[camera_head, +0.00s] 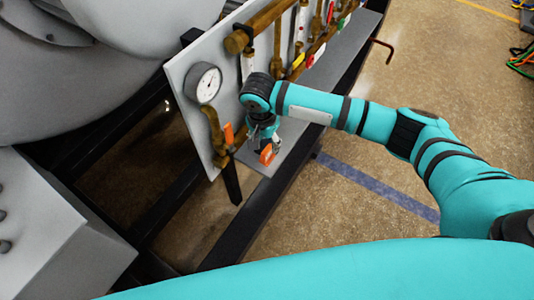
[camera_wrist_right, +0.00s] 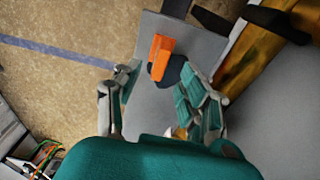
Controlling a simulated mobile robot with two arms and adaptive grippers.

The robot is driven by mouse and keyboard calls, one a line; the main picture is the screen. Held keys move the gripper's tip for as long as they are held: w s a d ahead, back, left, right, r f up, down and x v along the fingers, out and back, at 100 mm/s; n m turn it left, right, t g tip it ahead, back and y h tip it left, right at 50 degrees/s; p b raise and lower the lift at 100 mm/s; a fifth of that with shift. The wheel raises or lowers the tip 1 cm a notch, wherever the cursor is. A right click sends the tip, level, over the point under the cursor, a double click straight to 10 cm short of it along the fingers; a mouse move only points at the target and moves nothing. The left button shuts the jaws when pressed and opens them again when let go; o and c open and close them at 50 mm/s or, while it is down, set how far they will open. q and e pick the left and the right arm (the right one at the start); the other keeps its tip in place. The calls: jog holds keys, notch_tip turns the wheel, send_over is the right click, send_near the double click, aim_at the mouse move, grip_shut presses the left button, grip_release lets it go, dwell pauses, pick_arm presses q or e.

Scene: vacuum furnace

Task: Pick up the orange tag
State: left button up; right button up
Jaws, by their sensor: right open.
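The orange tag (camera_head: 267,155) shows in the head view on the grey ledge below the valve panel, right at my right gripper (camera_head: 264,138). In the right wrist view the orange tag (camera_wrist_right: 161,54) stands up with a dark piece at its lower end. The fingers of my right gripper (camera_wrist_right: 161,80) are apart, one on each side of the dark piece, and the tag lies ahead between the tips. I cannot tell whether a finger touches it. My left gripper is not in view.
The grey panel (camera_head: 181,88) carries a round gauge (camera_head: 203,83), brass pipes and several valves. A second orange piece (camera_head: 229,134) sits on the pipe just left of my gripper. The dark frame runs under the ledge. Open floor (camera_head: 345,205) lies to the right.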

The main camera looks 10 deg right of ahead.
aim_at(267, 150)
jog(key=shift+d+f, duration=0.1)
jog(key=shift+f, duration=0.4)
jog(key=f, duration=0.4)
jog(key=shift+w+d+f, duration=0.15)
jog(key=shift+w+f, duration=0.1)
jog(key=shift+f, duration=0.3)
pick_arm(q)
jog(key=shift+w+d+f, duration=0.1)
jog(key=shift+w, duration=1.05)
pick_arm(e)
grip_shut()
